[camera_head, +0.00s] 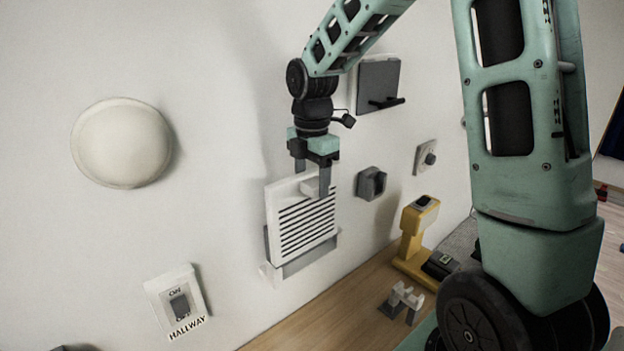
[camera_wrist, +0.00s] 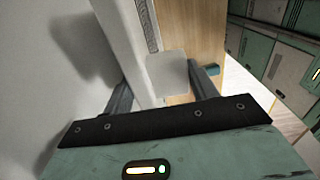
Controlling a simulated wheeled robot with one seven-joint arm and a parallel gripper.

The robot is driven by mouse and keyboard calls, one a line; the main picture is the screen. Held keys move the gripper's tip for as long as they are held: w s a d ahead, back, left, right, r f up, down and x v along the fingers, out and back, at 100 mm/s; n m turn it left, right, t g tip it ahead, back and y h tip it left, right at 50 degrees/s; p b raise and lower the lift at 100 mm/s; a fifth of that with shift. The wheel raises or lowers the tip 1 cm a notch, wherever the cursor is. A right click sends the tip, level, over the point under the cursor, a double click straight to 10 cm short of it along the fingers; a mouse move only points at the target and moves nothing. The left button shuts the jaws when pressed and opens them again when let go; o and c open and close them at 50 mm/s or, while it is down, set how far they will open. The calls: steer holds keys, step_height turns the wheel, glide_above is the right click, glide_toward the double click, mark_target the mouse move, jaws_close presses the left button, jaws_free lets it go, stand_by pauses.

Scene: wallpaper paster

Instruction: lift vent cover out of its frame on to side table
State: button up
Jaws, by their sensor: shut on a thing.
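The vent cover (camera_head: 306,227) is a white slatted panel, upright close to the wall in the head view. Its grey frame (camera_head: 308,258) shows below its lower edge, so the cover stands higher than the frame. My gripper (camera_head: 312,186) is above the cover, pointing down, its fingers shut on the tab at the cover's top. In the wrist view, the pale square tab (camera_wrist: 168,74) lies between my two fingers (camera_wrist: 163,85). The side table (camera_head: 338,310) is the wooden top below, along the wall.
A yellow device (camera_head: 411,236) and a small grey-white bracket (camera_head: 402,300) stand on the table. A hallway switch (camera_head: 178,303), round white dome (camera_head: 122,143), dark grey box (camera_head: 371,183) and knob (camera_head: 426,157) are on the wall. The table's near left part looks clear.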

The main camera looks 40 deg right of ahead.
steer(key=shift+r+p, duration=0.8)
steer(key=shift+r, duration=0.4)
step_height(320, 180, up, 4)
steer(key=p, duration=0.4)
stand_by(0.4)
